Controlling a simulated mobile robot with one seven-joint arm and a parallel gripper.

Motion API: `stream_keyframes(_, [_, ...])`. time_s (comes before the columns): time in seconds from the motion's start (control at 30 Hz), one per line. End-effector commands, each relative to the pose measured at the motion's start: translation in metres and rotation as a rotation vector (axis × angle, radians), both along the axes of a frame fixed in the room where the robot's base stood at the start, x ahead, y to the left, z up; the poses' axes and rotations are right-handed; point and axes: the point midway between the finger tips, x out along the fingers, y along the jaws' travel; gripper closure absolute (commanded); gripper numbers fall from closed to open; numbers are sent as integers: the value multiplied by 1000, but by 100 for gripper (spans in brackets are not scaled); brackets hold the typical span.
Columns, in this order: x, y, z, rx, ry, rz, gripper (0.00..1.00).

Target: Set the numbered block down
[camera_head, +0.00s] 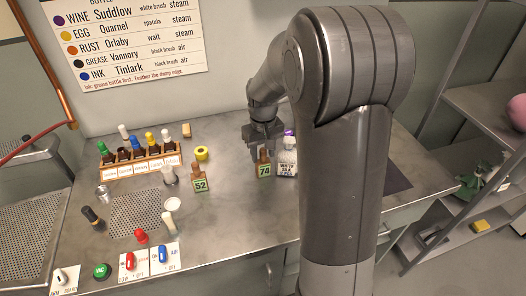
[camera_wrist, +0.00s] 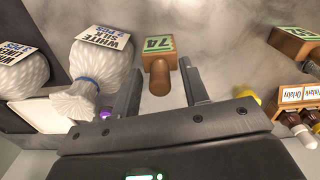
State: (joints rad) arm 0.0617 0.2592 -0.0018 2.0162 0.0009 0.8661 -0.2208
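The numbered block, a wooden block with a green-edged "74" label and a brown knob (camera_head: 264,169), stands upright on the metal counter (camera_head: 235,215). In the wrist view its label and knob (camera_wrist: 159,67) show between the fingers. My gripper (camera_wrist: 160,82) is open, with a gap on each side of the knob and no finger seen touching it. In the head view my gripper (camera_head: 264,146) is just behind and above the block, pointing down; its fingertips are partly hidden there.
White bundles with printed tags (camera_wrist: 103,65) lie close on one side of the block. A similar block marked "52" (camera_head: 199,180) and a yellow roll (camera_head: 202,153) stand to the left. A bottle rack (camera_head: 140,168) is farther left. Bare counter lies in front of the block.

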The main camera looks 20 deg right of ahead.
Motion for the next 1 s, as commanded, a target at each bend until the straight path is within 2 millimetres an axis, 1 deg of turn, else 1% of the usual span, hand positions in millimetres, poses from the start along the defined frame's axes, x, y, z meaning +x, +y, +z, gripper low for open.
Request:
stream_keyframes(0.2, [0,0,1,0,0,0,59])
stream_keyframes(0.27, [0,0,4,0,-2,0,59])
stream_keyframes(0.33, [0,0,11,0,-2,0,59])
stream_keyframes(0.47, [1,0,34,0,-5,0,59])
stream_keyframes(0.6, [1,0,66,0,-5,0,59])
stream_keyframes(0.8, [0,0,103,-1,-3,0,59])
stream_keyframes(0.9, [0,0,115,0,-2,0,59])
stream_keyframes(1.0, [-1,0,122,-1,-3,0,59])
